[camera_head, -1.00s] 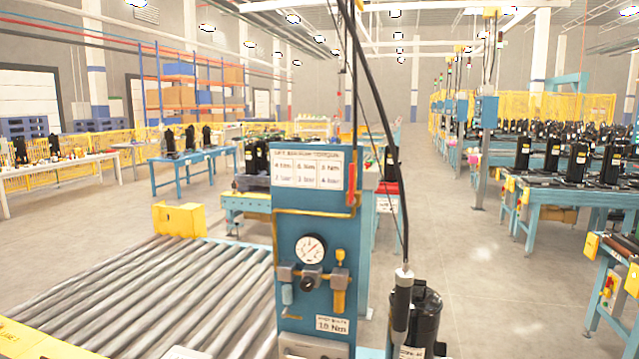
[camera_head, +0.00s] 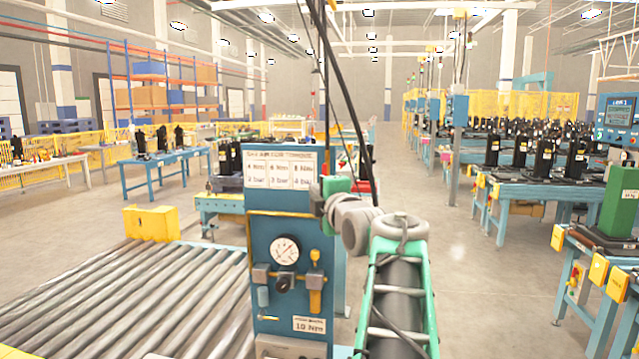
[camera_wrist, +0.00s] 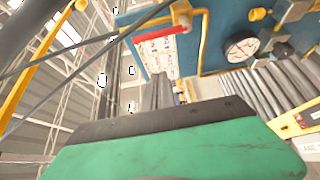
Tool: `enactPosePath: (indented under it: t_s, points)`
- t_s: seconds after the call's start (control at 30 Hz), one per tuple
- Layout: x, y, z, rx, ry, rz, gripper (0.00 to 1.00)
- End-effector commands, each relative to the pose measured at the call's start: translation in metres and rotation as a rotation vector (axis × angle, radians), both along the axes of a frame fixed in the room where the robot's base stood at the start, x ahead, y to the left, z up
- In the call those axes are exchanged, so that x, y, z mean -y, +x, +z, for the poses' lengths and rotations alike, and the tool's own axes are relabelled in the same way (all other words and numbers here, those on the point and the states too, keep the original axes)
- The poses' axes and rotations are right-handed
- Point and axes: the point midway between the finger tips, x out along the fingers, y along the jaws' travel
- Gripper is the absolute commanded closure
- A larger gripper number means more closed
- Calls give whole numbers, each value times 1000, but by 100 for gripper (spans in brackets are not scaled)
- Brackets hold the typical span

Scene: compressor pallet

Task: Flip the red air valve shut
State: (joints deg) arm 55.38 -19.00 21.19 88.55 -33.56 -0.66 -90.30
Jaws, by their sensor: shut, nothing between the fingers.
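The red air valve (camera_wrist: 180,14) shows in the wrist view as a short red lever at the edge of the blue panel (camera_wrist: 215,25), by a yellow pipe. In the head view my arm and gripper cover that spot. My gripper (camera_wrist: 160,78) is shut and empty; its grey fingers point toward the panel edge, below the lever in the wrist picture and apart from it there. In the head view my gripper (camera_head: 318,200) is beside the panel's upper right edge, at about the label's height. Whether it touches anything cannot be told.
The panel (camera_head: 262,230) carries a white label (camera_head: 282,169), a pressure gauge (camera_head: 286,249) and small fittings. A roller conveyor (camera_head: 130,295) lies to its left. Dark cables (camera_head: 340,80) hang down near my arm. Benches with black compressors (camera_head: 545,158) stand at right.

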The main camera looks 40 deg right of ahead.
Motion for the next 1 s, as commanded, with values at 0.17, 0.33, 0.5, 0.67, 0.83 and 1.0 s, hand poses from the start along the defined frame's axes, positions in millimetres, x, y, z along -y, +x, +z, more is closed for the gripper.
enactPosePath:
  t_s: [0.17, 0.33, 0.5, 0.67, 0.83, 1.0]
  points:
    - [0, 0, 1, 0, -5, 0, 100]
    - [1, 3, 1, -1, -3, 1, 100]
    - [9, 26, 3, -2, 1, 3, 100]
    - [22, 59, 5, -3, 0, 3, 100]
    - [36, 94, 4, -4, 1, 2, 100]
    - [59, 74, 4, -2, 0, -4, 100]
